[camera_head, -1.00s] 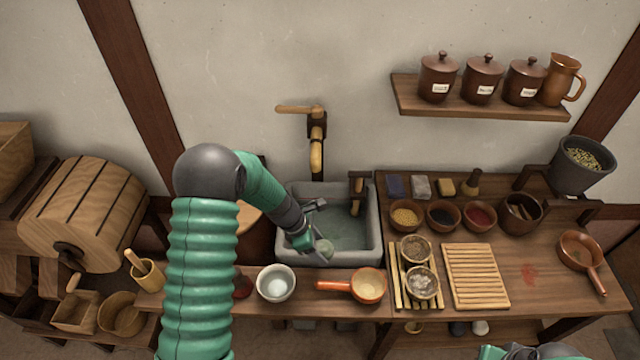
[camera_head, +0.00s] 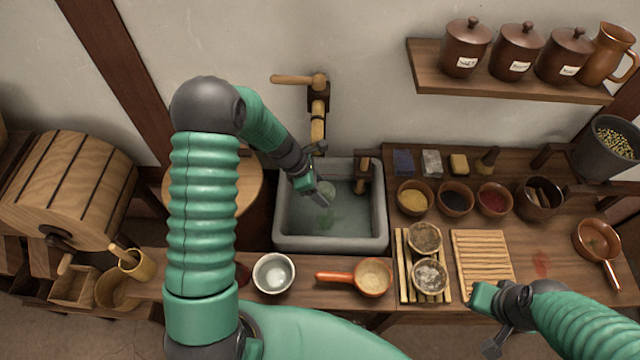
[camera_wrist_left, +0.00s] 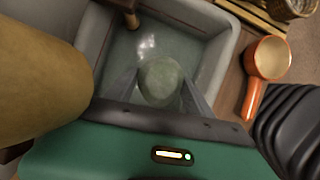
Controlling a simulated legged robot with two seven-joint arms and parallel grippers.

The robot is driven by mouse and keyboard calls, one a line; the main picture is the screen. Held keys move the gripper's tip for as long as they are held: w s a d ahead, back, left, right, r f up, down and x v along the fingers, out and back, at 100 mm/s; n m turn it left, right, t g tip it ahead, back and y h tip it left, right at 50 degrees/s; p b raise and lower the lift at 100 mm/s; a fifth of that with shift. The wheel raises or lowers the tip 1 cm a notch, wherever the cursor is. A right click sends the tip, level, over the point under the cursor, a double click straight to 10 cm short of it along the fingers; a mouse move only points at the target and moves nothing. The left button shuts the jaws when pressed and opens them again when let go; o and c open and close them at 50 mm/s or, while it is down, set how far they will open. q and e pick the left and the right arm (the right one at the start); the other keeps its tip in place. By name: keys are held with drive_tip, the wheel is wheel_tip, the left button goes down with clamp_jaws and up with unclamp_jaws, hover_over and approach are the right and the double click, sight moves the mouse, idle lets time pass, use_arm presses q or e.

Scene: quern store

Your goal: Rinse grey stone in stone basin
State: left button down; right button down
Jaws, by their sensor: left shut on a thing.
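The stone basin (camera_head: 283,235) is a grey square trough with greenish water in it, set into the counter below a wooden spout. My left gripper (camera_head: 318,194) is over the middle of the basin, pointing down. It is shut on the grey stone (camera_head: 327,188), a round greenish-grey lump. The stone also shows between the two fingers in the left wrist view (camera_wrist_left: 160,80), with the water behind it. I cannot tell if the stone touches the water. My right gripper (camera_head: 488,318) is at the lower right, in front of the counter; its finger gap is unclear.
A wooden tap (camera_head: 317,100) hangs behind the basin. A white bowl (camera_head: 273,273) and an orange pan (camera_head: 372,278) stand along the front edge. Bowls of powder, small blocks and a slatted rack (camera_head: 482,264) crowd the right counter. A wooden drum (camera_head: 70,190) stands left.

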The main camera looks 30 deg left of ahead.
use_arm(q)
drive_tip(key=shift+f+b, duration=0.3)
drive_tip(key=shift+f, duration=0.1)
wheel_tip(320, 180, down, 16)
drive_tip(key=b, duration=1.5)
drive_tip(key=shift+r, duration=0.1)
drive_tip(key=shift+r, duration=0.15)
wheel_tip(320, 180, up, 16)
drive_tip(key=p, duration=1.5)
drive_tip(key=shift+p, duration=0.35)
idle(1.0)
